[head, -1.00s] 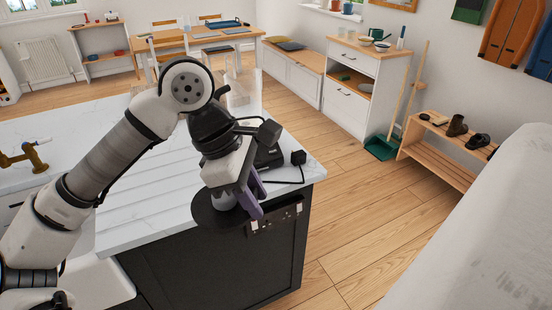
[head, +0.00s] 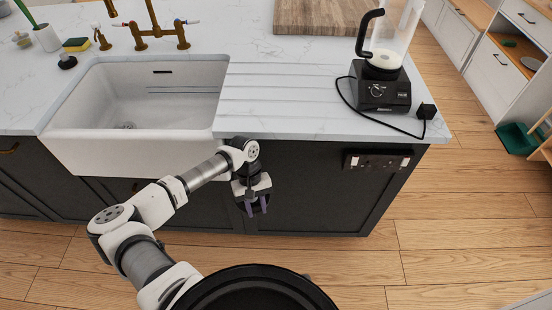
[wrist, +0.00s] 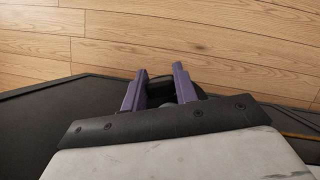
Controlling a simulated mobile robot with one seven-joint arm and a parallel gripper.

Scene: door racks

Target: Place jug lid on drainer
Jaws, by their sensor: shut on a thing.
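My gripper (head: 257,207) hangs in front of the dark cabinet, below the front edge of the counter, with its purple fingers pointing down. In the wrist view it is shut on a small dark thing (wrist: 160,88), seemingly the jug lid, whose shape is mostly hidden. The drainer (head: 285,92) is the grooved white part of the worktop right of the sink, above and behind my gripper, and it is bare. The clear jug (head: 392,35) with a black handle stands on the black blender base (head: 381,92) to its right, with its top out of frame.
The white sink (head: 145,110) is left of the drainer, with a brass tap (head: 157,35) behind. A wooden board (head: 325,15) lies at the back. The blender's cord (head: 385,122) runs along the counter's front edge. Sockets (head: 377,162) sit on the cabinet front.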

